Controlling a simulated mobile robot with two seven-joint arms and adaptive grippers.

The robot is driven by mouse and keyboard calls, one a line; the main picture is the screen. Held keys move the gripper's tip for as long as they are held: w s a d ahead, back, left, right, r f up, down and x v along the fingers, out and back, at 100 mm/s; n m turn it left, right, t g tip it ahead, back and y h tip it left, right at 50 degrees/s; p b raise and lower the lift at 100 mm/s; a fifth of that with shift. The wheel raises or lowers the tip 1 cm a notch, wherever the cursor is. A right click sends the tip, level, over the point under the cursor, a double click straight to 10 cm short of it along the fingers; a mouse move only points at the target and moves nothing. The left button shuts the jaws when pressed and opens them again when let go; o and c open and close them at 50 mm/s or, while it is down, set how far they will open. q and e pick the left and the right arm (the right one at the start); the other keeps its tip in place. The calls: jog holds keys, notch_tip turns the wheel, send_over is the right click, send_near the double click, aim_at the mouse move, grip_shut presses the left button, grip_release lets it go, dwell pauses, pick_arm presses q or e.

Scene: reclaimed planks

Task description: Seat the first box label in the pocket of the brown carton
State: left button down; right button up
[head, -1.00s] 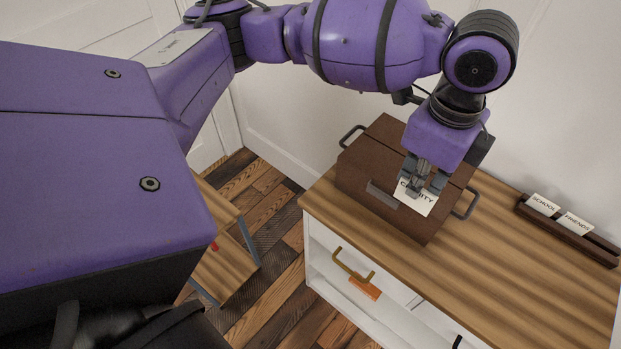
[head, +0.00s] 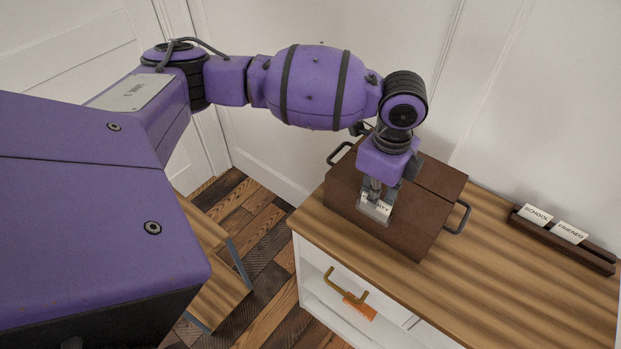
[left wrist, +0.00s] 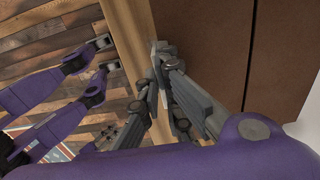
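The brown carton (head: 425,215) stands on the wooden counter, with a grey metal pocket (head: 373,214) on its front face. A white label (head: 382,207) with dark print ending in "TY" is at the pocket, its lower part close to the grey lip. I cannot tell how deep it sits. My left gripper (head: 376,195) reaches down over the label and hides part of its print. Its fingers look closed on the label. In the left wrist view the fingertips (left wrist: 161,55) are together beside the carton (left wrist: 205,40).
A dark rack (head: 565,240) on the counter's right holds a "SCHOOL" label (head: 535,214) and a "FRIENDS" label (head: 570,232). The counter (head: 480,275) is clear between carton and rack. The carton has dark side handles (head: 459,219). A brass drawer handle (head: 345,287) sticks out below.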

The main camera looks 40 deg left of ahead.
pick_arm(q)
jog(key=c, duration=2)
grip_release()
jog(key=shift+f, duration=0.1)
jog(key=shift+w+r, duration=0.1)
jog(key=shift+r, duration=0.4)
notch_tip(320, 180, up, 12)
jog(key=shift+f+p, duration=0.2)
jog(key=shift+p, duration=0.25)
